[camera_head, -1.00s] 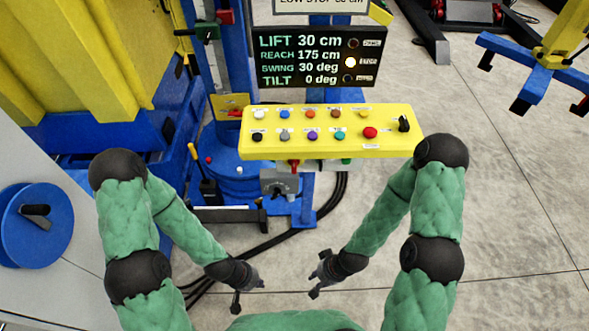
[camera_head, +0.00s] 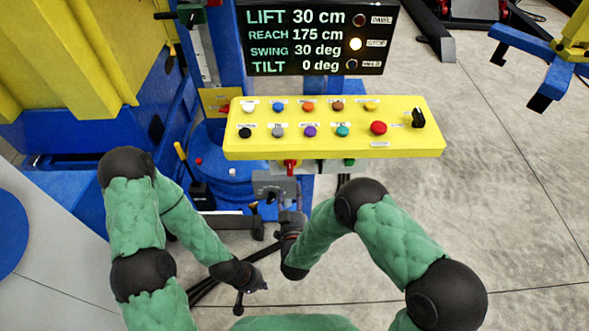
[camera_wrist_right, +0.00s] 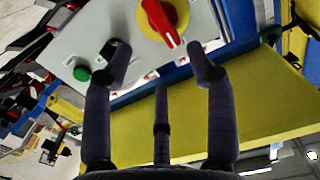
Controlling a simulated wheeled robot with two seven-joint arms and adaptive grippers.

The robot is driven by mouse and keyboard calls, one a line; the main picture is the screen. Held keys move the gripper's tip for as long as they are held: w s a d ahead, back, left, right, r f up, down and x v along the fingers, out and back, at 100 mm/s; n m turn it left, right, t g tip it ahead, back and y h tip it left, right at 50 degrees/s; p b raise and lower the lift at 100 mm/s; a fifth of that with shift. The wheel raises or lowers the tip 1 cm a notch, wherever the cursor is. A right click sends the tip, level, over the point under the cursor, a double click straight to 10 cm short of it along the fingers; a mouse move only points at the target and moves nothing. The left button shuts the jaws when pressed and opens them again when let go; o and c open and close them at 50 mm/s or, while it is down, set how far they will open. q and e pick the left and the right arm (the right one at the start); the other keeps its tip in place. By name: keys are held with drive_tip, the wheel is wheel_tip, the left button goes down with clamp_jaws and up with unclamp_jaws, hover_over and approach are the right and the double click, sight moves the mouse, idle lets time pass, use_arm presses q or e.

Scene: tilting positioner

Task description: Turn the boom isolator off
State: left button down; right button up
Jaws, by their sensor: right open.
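A red rotary handle on a round yellow plate (camera_wrist_right: 160,20), like an isolator switch, sits on a grey box in the right wrist view. Its label is not readable. In the head view a red handle (camera_head: 291,167) shows just below the yellow button panel (camera_head: 235,149). My right gripper (camera_head: 287,203) is below the panel, by a grey box (camera_head: 267,181). In the right wrist view its fingers (camera_wrist_right: 160,65) are spread and empty, with the red handle beyond their tips, apart from them. My left gripper (camera_head: 251,292) is low, fingers apart and empty, away from the panel.
A green button (camera_wrist_right: 82,73) and a black knob share the grey box with the red handle. The panel carries several coloured buttons, a red mushroom button (camera_head: 378,128) and a black selector (camera_head: 418,118). A display (camera_head: 320,40) stands behind.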

sight(292, 169)
drive_tip(key=w+b, duration=0.2)
drive_tip(key=w, duration=0.7)
drive_tip(key=shift+w+r+b, duration=0.15)
drive_tip(key=shift+r+b, duration=0.05)
drive_tip(key=shift+b, duration=0.2)
drive_tip(key=shift+w+r, duration=0.1)
drive_tip(key=shift+w, duration=0.6)
drive_tip(key=shift+c, duration=0.3)
clamp_jaws()
